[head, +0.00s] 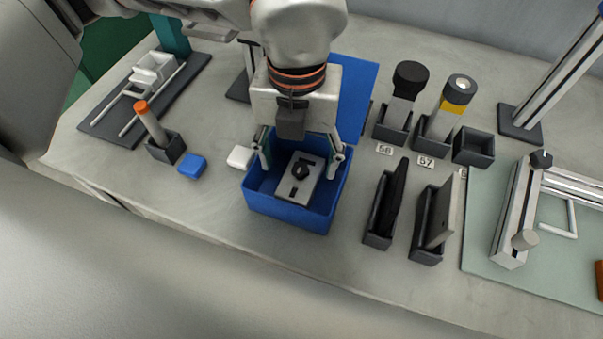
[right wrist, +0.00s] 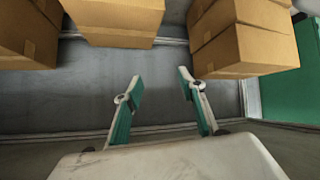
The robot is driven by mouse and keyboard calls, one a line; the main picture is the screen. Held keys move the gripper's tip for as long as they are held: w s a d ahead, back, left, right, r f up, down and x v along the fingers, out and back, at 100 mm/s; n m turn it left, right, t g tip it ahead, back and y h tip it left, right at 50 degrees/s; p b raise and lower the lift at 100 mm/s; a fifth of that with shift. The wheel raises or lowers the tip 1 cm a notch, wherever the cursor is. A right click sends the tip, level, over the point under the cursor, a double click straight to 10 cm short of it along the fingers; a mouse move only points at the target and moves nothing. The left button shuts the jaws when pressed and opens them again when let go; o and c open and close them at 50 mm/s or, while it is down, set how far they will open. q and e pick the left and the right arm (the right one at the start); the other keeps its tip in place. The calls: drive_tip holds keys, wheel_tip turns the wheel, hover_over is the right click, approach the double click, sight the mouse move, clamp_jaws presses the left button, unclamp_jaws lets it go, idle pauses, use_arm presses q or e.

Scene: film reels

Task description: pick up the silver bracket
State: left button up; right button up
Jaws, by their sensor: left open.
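The silver bracket (head: 300,177), a flat metal plate with a slot and a black knob, lies inside the blue box (head: 287,214). My left gripper (head: 302,158) is above the box, pointing down, with its two fingers spread wide on either side of the bracket. Its fingertips are at about the box's rim, and I cannot tell how far above the bracket they are. It holds nothing. My right gripper (right wrist: 156,90) shows in the right wrist view, open and empty, away from the table and facing cardboard boxes.
The blue lid (head: 356,90) stands open behind the box. Dark holders (head: 391,130) with tools stand to its right. A white block (head: 240,157) and a blue block (head: 192,166) lie to its left. Cardboard boxes (right wrist: 240,40) are before my right gripper.

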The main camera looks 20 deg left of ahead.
sight(300, 169)
use_arm(q)
drive_tip(key=shift+d+f, duration=0.1)
drive_tip(key=shift+f, duration=1.85)
drive_tip(key=c, duration=1.5)
